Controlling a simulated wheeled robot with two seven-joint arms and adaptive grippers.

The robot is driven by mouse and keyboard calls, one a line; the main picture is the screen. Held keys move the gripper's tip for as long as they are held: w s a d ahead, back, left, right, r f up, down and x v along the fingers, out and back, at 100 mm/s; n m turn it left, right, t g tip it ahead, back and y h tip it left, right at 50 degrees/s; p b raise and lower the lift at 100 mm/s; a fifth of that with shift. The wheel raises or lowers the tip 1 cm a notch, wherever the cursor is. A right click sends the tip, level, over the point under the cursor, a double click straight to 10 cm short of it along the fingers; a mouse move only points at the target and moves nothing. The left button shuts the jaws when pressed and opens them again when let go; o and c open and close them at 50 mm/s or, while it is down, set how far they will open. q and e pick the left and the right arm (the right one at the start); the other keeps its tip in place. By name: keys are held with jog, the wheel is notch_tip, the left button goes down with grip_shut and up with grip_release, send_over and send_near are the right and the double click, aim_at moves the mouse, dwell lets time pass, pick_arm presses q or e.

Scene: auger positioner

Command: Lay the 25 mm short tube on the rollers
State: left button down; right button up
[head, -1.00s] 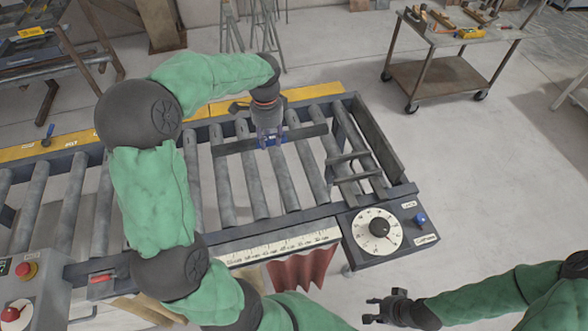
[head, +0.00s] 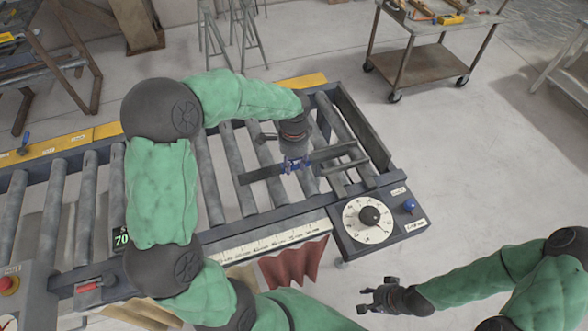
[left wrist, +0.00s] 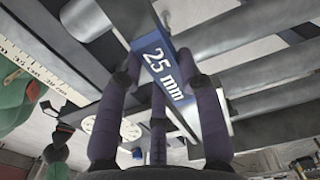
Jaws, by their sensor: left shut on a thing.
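The short tube (head: 262,173) is a long dark grey bar with a blue band reading "25 mm" in the left wrist view (left wrist: 167,70). My left gripper (head: 294,163) is shut on it at the blue band, near its middle. The tube lies crosswise over the rollers (head: 208,180) near the right end of the conveyor; I cannot tell whether it touches them. Its right end overlaps the dark fork-shaped bracket (head: 342,166) in the picture. My right gripper (head: 380,296) is empty, its fingers apart, in front of the conveyor.
A dial box (head: 368,218) and a ruler scale (head: 265,235) line the conveyor's near side. A dark plate (head: 362,128) closes its right end. A red cloth (head: 295,262) hangs below. A tool cart (head: 425,60) stands at the back right, with clear floor between.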

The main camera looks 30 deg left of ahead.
aim_at(294, 164)
pick_arm(q)
jog(key=shift+f, duration=1.55)
jog(key=shift+f+b, duration=0.15)
jog(key=shift+b, duration=0.15)
jog(key=c, duration=0.8)
grip_release()
notch_tip(294, 164, up, 12)
jog(key=shift+r+p, duration=0.15)
jog(key=shift+p, duration=0.9)
